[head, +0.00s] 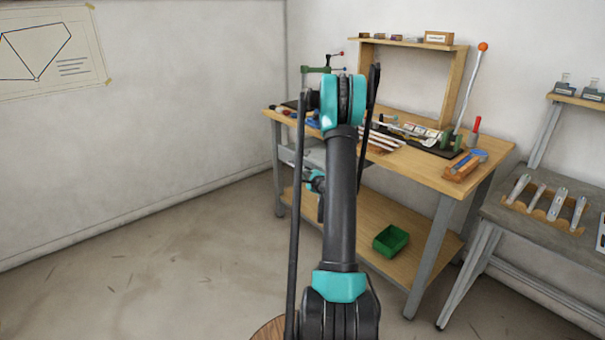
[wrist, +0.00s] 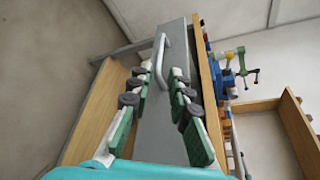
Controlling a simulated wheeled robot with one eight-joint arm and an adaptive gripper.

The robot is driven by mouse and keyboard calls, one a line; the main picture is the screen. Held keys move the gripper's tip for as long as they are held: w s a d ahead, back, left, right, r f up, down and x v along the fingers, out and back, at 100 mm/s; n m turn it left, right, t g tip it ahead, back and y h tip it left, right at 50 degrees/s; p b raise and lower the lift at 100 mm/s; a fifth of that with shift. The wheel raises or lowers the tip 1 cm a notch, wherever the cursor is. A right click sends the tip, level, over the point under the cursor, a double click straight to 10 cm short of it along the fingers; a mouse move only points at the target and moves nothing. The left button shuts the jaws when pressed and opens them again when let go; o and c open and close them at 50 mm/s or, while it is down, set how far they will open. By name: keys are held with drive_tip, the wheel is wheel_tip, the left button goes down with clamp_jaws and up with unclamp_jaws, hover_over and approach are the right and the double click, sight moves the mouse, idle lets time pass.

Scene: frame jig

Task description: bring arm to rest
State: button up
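My arm (head: 342,200) rises through the middle of the head view, in front of the workbench. My gripper (wrist: 162,80) shows in the wrist view with its green-padded fingers spread apart and nothing held between them. The fingers point at a grey drawer front (wrist: 176,50) with a pale bar handle (wrist: 160,58). The handle appears between the fingertips in the picture; I cannot tell how far beyond them it is. In the head view the gripper itself is mostly hidden behind my arm.
The wooden workbench (head: 425,170) carries tools, a small rack and a shelf (head: 410,42). A green bin (head: 391,241) sits on its lower shelf. A grey side table (head: 545,228) with several tools stands at right. The floor (head: 150,280) at left is clear.

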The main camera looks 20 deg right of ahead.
idle(0.4)
drive_tip(key=s+a+r+n+g+y, duration=0.1)
drive_tip(key=s+a+r+n+g, duration=0.2)
drive_tip(key=s+a+n, duration=0.5)
drive_tip(key=s+a+r+n+g+y, duration=0.2)
drive_tip(key=s+a+n, duration=0.3)
drive_tip(key=a, duration=0.5)
drive_tip(key=s+a+f+n+g+h, duration=0.1)
drive_tip(key=s+n, duration=0.4)
drive_tip(key=s, duration=1)
drive_tip(key=s+a+f+n+g+h, duration=0.2)
drive_tip(key=s+n+g, duration=0.3)
drive_tip(key=s, duration=1)
drive_tip(key=shift+s+f+n+h, duration=0.15)
drive_tip(key=shift+f+n+h, duration=0.15)
drive_tip(key=shift+f+n, duration=0.4)
